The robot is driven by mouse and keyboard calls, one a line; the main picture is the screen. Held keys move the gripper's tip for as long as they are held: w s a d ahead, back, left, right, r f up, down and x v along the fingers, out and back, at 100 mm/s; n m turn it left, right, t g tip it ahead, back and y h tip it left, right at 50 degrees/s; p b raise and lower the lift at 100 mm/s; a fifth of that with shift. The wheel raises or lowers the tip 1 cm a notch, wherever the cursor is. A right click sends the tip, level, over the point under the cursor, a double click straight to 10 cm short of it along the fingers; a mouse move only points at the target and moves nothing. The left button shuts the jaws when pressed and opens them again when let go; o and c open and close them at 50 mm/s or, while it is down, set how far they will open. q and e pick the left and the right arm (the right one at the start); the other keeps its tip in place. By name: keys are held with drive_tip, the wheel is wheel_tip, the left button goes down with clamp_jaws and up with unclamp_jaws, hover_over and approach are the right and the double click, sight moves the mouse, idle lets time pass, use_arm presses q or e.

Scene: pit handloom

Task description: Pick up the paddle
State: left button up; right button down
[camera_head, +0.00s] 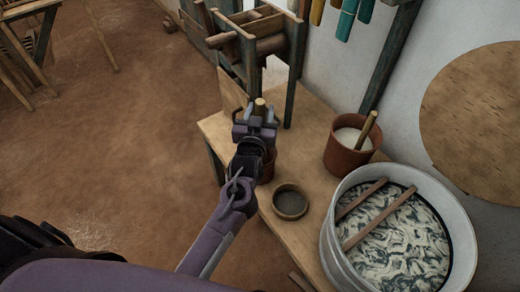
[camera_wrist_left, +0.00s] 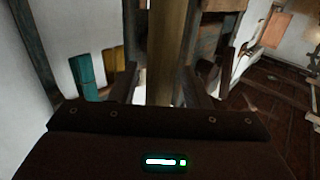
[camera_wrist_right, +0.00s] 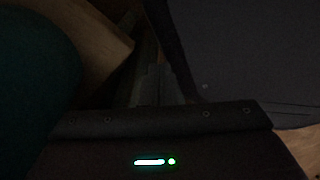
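A wooden handle (camera_head: 260,104), which looks like the paddle's, stands up at my left gripper. In the left wrist view the round handle (camera_wrist_left: 168,50) runs upright between the two fingers of my left gripper (camera_wrist_left: 163,88). The fingers look apart, with a narrow gap beside the handle, so they are around it rather than clamped. The handle's lower end is hidden by my gripper; a reddish-brown pot (camera_head: 267,168) shows just below.
On the wooden bench (camera_head: 308,125) stand a clay pot (camera_head: 340,160) of white liquid with a stick, a small dark bowl (camera_head: 291,202) and a large metal tub (camera_head: 458,240) of marbled liquid with two sticks across. A wooden frame (camera_head: 292,85) stands behind my left gripper.

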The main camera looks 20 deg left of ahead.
use_arm(q)
drive_tip(key=c, duration=0.7)
drive_tip(key=shift+c, duration=0.8)
drive_tip(key=shift+r, duration=0.1)
